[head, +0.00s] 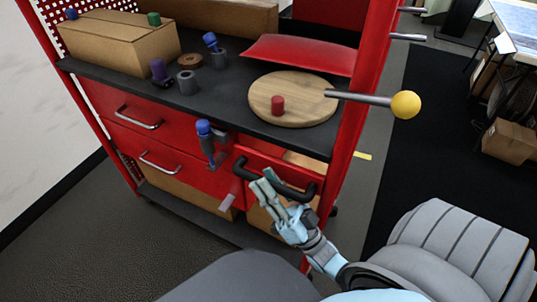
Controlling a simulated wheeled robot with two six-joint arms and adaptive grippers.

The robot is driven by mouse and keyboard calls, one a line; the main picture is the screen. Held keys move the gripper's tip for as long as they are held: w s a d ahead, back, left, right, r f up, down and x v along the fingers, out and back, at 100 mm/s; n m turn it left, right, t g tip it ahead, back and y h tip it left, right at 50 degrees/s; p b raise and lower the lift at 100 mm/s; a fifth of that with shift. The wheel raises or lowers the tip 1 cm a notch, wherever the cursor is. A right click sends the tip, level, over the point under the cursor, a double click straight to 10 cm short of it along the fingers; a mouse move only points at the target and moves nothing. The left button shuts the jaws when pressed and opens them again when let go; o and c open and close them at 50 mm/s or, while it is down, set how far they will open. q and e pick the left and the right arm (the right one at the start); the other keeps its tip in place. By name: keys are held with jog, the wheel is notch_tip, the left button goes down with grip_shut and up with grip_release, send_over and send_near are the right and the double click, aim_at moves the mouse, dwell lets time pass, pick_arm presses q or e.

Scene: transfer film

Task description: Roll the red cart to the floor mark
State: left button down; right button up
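The red cart (356,140) stands in front of me, with a dark top shelf, red drawers and a red frame. A black bar handle (299,193) sticks out from its front, low on the right. My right gripper (265,181) reaches up from the lower right, and its fingers overlap this handle. I cannot tell whether they are closed around the bar. A short yellow strip (362,155) lies on the floor just right of the cart; it may be part of the floor mark. My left gripper is not in view.
The shelf carries a cardboard box (115,45), a round wooden board (310,112) with a red peg, and a rod ending in a yellow ball (405,104) that juts right. A dark mat (440,130) covers floor at right. A white wall (30,120) is left.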

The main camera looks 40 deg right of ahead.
jog(key=v, duration=1.2)
